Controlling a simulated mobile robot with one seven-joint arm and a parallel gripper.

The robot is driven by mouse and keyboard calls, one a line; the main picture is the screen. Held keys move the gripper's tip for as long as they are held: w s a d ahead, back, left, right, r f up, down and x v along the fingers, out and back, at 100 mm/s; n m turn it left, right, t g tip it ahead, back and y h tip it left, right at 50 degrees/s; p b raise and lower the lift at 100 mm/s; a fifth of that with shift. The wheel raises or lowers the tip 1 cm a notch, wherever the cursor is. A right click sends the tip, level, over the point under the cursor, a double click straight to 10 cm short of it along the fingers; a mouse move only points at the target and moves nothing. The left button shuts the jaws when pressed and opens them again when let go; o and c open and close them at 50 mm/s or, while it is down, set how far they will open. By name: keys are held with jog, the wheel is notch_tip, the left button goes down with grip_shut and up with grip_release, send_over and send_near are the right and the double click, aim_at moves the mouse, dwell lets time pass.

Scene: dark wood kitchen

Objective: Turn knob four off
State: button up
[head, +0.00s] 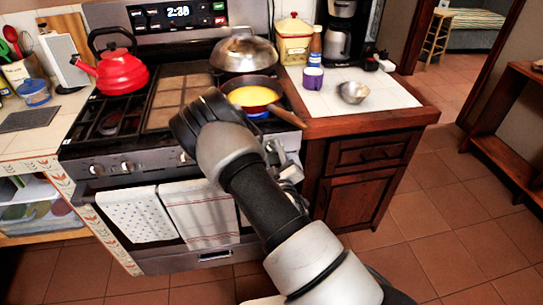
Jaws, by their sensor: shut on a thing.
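The stove's front panel (150,163) has a row of knobs. Two knobs show at the left, one of them a silver knob (127,166). Another knob (184,157) shows just left of my arm. My gripper (273,152) is at the right end of the panel, partly hidden behind my arm. It is shut on a stove knob; the grip itself is hard to see. A pan with yellow contents (252,96) sits on the front right burner. A blue glow (258,114) shows under the pan.
A red kettle (122,72) stands at the back left and a domed lid (240,52) at the back right of the stove. Towels (200,212) hang on the oven handle. The pan's handle (287,116) sticks out over the counter edge. The tiled floor at right is clear.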

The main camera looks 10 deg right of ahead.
jog(key=m+b, duration=0.3)
jog(key=m, duration=0.1)
jog(key=shift+d+f, duration=0.1)
jog(key=shift+m+b, duration=0.95)
jog(key=shift+m, duration=0.65)
jog(key=o, duration=1)
jog(key=shift+s, duration=0.1)
